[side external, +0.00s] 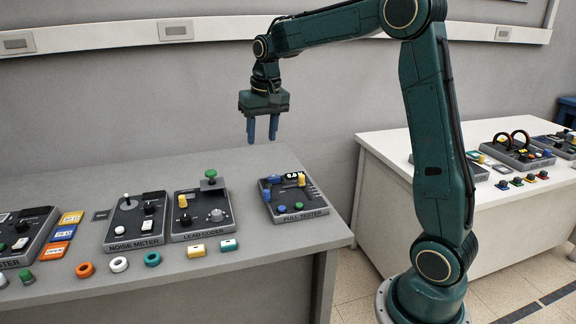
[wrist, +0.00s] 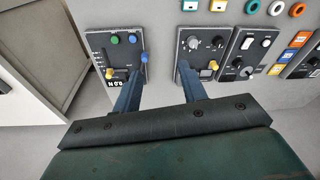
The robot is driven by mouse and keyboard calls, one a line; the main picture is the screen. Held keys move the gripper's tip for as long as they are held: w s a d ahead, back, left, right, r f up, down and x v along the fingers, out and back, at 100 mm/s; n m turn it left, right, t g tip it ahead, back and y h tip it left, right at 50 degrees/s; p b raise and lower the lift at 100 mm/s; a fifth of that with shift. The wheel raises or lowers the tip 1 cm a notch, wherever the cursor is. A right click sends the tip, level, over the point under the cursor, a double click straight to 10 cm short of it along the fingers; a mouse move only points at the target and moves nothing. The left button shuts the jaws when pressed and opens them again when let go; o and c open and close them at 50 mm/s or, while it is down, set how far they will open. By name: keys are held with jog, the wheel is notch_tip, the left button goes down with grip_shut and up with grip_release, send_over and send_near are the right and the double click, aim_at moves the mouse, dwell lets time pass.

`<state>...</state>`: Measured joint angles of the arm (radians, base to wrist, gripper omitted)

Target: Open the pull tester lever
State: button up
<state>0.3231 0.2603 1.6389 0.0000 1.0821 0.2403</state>
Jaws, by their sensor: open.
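The pull tester (side external: 310,212) is a dark panel at the right end of the grey bench. It has a yellow-topped control (side external: 301,179), a blue handle (side external: 272,180), a small display, and blue and green buttons near its front edge. In the wrist view the pull tester (wrist: 97,42) lies at the left, with the yellow control (wrist: 109,73) and the blue handle (wrist: 145,57). I cannot tell which control is the lever. My gripper (side external: 262,140) is open and empty, pointing down, above and behind the panel. One finger (wrist: 162,76) overlaps the panel's edge in the wrist view.
The lead coder (side external: 190,225) stands left of the pull tester, then the noise meter (side external: 125,235). Coloured rings and blocks lie in front of them. A white table (side external: 380,150) with more devices stands right, across a gap. The bench behind the panels is clear.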

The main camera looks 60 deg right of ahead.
jog(key=w+d+f+m+g, duration=0.1)
jog(key=w+d+f+m, duration=0.1)
jog(key=w+d+f, duration=0.35)
jog(key=m, duration=0.1)
send_over(267, 190)
notch_tip(267, 190, down, 7)
jog(key=shift+a+g+y, duration=0.15)
jog(key=shift+g+y, duration=0.15)
jog(key=shift+g, duration=0.1)
jog(key=shift+f, duration=0.15)
notch_tip(267, 190, down, 13)
jog(key=shift+f, duration=0.2)
grip_shut()
